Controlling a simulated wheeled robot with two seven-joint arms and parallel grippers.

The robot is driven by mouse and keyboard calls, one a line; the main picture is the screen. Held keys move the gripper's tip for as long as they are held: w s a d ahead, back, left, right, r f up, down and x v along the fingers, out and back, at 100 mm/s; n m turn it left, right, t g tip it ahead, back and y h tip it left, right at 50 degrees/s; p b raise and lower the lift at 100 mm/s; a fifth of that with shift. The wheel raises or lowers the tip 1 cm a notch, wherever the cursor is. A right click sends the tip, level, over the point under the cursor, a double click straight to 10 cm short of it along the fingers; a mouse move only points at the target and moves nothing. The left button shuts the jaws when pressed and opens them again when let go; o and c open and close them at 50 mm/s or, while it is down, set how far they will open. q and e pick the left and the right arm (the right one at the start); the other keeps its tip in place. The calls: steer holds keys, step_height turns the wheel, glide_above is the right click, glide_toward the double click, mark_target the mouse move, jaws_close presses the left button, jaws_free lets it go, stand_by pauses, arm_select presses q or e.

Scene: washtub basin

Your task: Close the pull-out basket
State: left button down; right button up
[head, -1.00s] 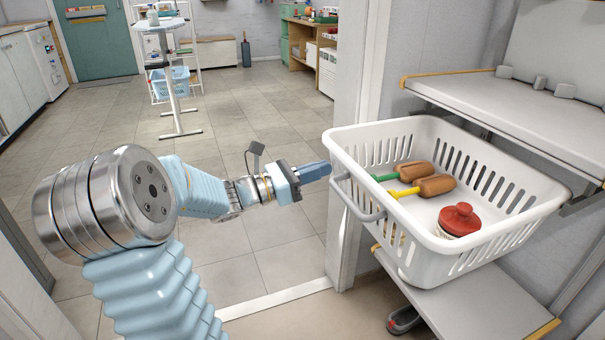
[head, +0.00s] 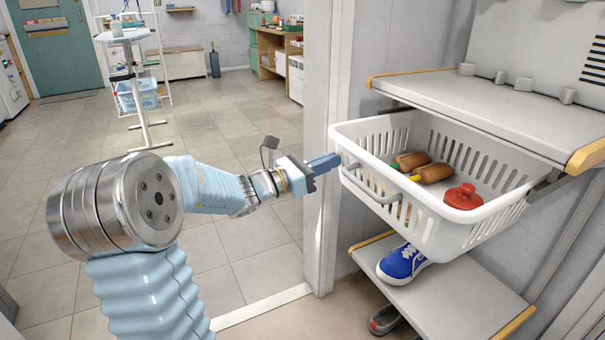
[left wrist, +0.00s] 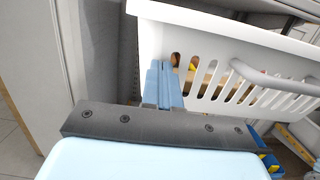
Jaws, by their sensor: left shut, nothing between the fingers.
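The white pull-out basket (head: 455,222) with slotted walls juts out from under a shelf in the head view. Its grey bar handle (head: 369,185) is on the front wall. Inside lie two brown-headed tools (head: 432,173) and a red-lidded item (head: 463,197). My left gripper (head: 325,163) is shut and empty, its fingers at the basket's left front corner. In the left wrist view the shut fingers (left wrist: 162,84) are against or very close to the slotted front wall (left wrist: 205,85), left of the handle (left wrist: 262,80); contact cannot be told. My right gripper is not in view.
A grey shelf (head: 490,105) is above the basket. A lower shelf (head: 440,300) holds a blue shoe (head: 402,263). A white door post (head: 322,240) stands just behind my gripper. The tiled floor to the left is open.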

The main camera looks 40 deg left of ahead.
mark_target(387, 146)
arm_select(q)
steer(key=x, duration=0.5)
steer(key=f+b+x, duration=0.1)
steer(key=x, duration=0.5)
steer(key=f+b+x, duration=0.1)
steer(key=x, duration=0.4)
steer(key=shift+w+d+f, duration=0.1)
steer(key=shift+w+d, duration=0.05)
steer(key=shift+w, duration=0.45)
steer(key=shift+d+r, duration=0.1)
steer(key=shift+r, duration=0.2)
